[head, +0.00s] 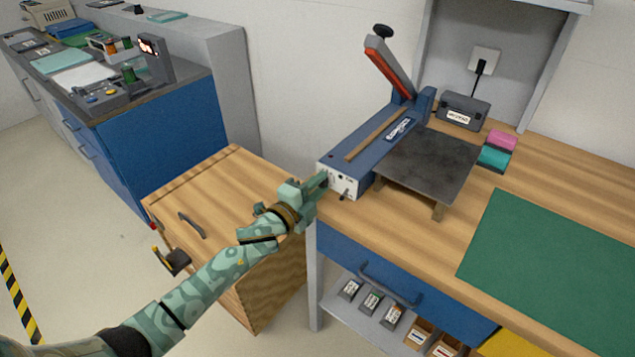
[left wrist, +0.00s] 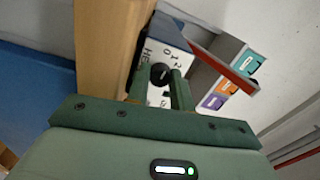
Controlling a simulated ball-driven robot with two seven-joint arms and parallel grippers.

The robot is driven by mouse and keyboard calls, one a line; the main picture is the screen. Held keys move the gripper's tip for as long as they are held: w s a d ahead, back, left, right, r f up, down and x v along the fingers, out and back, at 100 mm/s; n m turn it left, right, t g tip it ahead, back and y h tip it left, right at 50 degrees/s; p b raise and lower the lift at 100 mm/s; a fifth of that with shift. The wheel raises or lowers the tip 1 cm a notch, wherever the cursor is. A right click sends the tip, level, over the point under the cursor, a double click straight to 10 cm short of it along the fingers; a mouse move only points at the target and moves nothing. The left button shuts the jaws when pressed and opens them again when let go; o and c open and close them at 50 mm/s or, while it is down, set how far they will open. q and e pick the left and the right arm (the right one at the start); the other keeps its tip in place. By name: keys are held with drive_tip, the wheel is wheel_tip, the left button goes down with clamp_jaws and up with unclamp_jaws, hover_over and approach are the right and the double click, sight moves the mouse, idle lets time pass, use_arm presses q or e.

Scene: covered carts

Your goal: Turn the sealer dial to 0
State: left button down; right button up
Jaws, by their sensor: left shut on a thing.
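The sealer (head: 376,143) is a long blue machine on the wooden bench, with its red-edged arm raised. Its white end panel (head: 350,186) faces my left arm. In the left wrist view the panel (left wrist: 172,49) carries the numbers 0, 1, 2 and part of the word HEAT. The black dial (left wrist: 160,73) sits just below the numbers. My left gripper (head: 324,183) is at this panel, its fingers shut on the dial; it also shows in the left wrist view (left wrist: 158,88). Which number the dial points to is not clear. My right gripper is out of view.
A dark plate (head: 428,160) on wooden supports stands beside the sealer. A green mat (head: 560,245) lies at the right of the bench. A wooden cabinet (head: 215,195) stands below my left forearm. A blue drawer (head: 350,255) is under the bench top.

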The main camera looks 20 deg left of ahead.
use_arm(q)
drive_tip(key=shift+n+p, duration=0.3)
drive_tip(key=shift+n, duration=0.4)
drive_tip(key=c, duration=1.2)
unclamp_jaws()
drive_tip(key=shift+f, duration=0.1)
